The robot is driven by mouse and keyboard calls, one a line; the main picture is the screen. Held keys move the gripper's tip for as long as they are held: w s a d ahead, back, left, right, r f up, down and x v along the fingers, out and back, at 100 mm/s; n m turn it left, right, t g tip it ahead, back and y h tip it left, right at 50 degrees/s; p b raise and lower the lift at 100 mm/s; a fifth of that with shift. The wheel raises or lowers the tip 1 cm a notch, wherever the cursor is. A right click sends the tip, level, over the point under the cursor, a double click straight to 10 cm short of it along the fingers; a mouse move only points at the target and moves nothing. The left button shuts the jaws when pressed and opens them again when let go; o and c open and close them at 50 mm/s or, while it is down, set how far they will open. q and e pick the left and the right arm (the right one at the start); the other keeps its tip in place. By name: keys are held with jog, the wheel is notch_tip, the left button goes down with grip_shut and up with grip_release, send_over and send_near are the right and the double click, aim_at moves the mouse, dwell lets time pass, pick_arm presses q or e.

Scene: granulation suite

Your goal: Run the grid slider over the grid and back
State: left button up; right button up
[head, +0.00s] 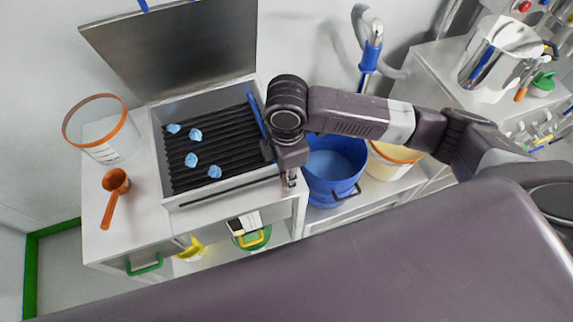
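The grid (215,127) is a set of dark bars in an open grey metal box on the white cabinet, left of centre in the head view. Several light blue lumps lie on it. The grid slider (256,115) appears as a narrow blue bar along the grid's right edge. My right gripper (281,166) points down at the box's right edge, by the near end of the blue bar. My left gripper is not in view.
The box's grey lid (180,45) stands open behind. A clear orange-rimmed container (108,140) and an orange scoop (115,185) are left of the box. A blue bucket (330,175) and a white orange-rimmed container (388,165) stand to the right, under my arm.

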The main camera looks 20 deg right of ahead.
jog(key=shift+f, duration=1.35)
jog(key=shift+c, duration=0.7)
grip_shut()
jog(key=shift+a, duration=0.1)
